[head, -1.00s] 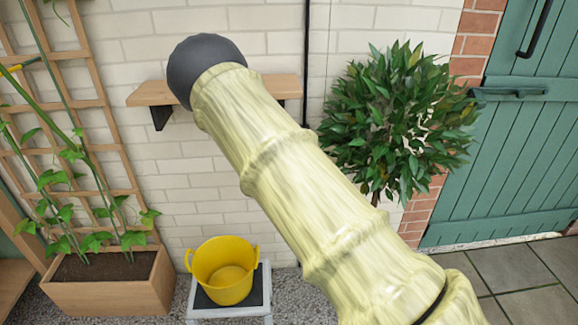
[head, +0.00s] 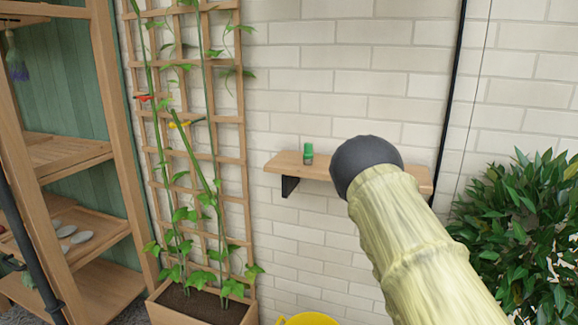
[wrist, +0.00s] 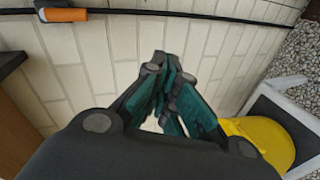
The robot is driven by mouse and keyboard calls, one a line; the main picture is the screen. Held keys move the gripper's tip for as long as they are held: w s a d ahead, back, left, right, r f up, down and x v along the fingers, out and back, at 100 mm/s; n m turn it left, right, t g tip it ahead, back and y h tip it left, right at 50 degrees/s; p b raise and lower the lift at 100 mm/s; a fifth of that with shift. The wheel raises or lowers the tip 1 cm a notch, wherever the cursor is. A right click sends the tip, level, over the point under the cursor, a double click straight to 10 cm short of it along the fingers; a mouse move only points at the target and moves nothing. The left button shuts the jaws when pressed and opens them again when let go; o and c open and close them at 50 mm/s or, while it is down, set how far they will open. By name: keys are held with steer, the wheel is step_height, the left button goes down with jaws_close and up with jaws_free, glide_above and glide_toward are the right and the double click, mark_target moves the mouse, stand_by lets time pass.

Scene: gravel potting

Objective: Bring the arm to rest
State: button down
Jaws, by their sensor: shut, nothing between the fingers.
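My gripper (wrist: 165,62) shows in the wrist view with its dark teal fingers drawn together, shut and empty. It hangs in front of the pale brick wall, apart from the yellow bucket (wrist: 262,140) at lower right. In the head view my pale, bamboo-patterned arm rises from the lower right and ends in view at a dark round joint, in front of the small wall shelf (head: 290,167). The gripper itself cannot be seen in the head view.
A planter (head: 250,310) with a climbing plant and trellis (head: 240,130) stands left of the wall shelf, which holds a small green item (head: 308,153). A wooden rack (head: 112,120) is at far left, a leafy bush (head: 520,240) at right. The bucket's rim shows at the bottom.

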steer(key=s+a+f+m+g+y+p, duration=0.1)
steer(key=s+a+f+m+g+p, duration=0.2)
steer(key=s+f, duration=0.5)
steer(key=s+a+f+m+g+y+p, duration=0.1)
steer(key=s+a+f+m+g, duration=0.25)
steer(key=s, duration=0.95)
steer(key=s+a+f+m+g+y+p, duration=0.1)
steer(key=s+a+m+g, duration=0.2)
steer(key=s, duration=0.7)
steer(key=s+a+m+g+y+p, duration=0.1)
steer(key=s+a+m+g, duration=0.2)
steer(key=s, duration=0.8)
steer(key=shift+a+f+g, duration=0.4)
steer(key=shift+a+g, duration=0.15)
steer(key=shift+a, duration=0.5)
steer(key=shift+d, duration=0.15)
